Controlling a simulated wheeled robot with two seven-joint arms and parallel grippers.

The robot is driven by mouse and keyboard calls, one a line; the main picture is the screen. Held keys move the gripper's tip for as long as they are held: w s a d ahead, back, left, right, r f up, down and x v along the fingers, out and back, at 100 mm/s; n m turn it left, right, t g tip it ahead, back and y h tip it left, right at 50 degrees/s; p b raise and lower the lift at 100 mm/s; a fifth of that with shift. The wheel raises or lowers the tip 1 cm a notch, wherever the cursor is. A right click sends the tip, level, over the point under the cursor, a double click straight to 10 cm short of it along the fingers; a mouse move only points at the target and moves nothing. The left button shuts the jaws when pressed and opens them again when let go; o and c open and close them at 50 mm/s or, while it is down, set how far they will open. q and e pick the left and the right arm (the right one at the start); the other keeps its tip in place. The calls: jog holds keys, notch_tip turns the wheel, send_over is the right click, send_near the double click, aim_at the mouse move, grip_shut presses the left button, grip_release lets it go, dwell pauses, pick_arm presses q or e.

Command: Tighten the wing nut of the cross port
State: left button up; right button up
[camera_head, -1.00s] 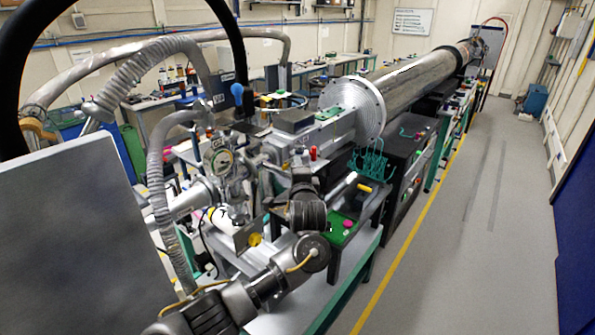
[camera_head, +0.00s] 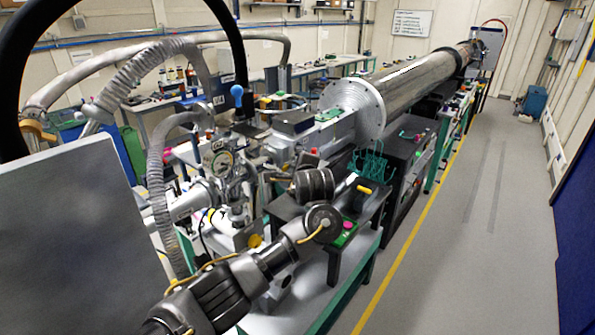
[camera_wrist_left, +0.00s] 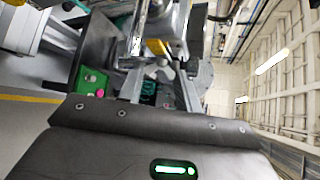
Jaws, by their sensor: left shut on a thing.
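The cross port (camera_head: 236,190) is a cluster of metal flanges and fittings left of the middle in the head view, just below a round dial gauge (camera_head: 222,164). My left arm rises from the bottom and bends back left toward it. My left gripper (camera_head: 262,178) is at the right side of the cross port, shut on the wing nut. In the left wrist view, metal parts and a yellow piece (camera_wrist_left: 157,47) lie beyond my dark wrist housing. My right gripper is not in view.
A ribbed hose (camera_head: 157,190) hangs left of the port. A long steel beam pipe (camera_head: 415,80) runs to the back. A green board with a pink knob (camera_wrist_left: 92,82) sits on the bench near my wrist. The aisle floor (camera_head: 470,230) on the right is clear.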

pick_arm(q)
jog(key=shift+r+m+g, duration=0.1)
jog(key=shift+m+g, duration=0.2)
dwell(0.4)
jog(key=o, duration=1)
jog(key=b+v, duration=0.1)
jog(key=v, duration=0.9)
jog(key=shift+s+d+r+b, duration=0.2)
jog(key=shift+s+b, duration=0.05)
jog(key=shift+b, duration=0.15)
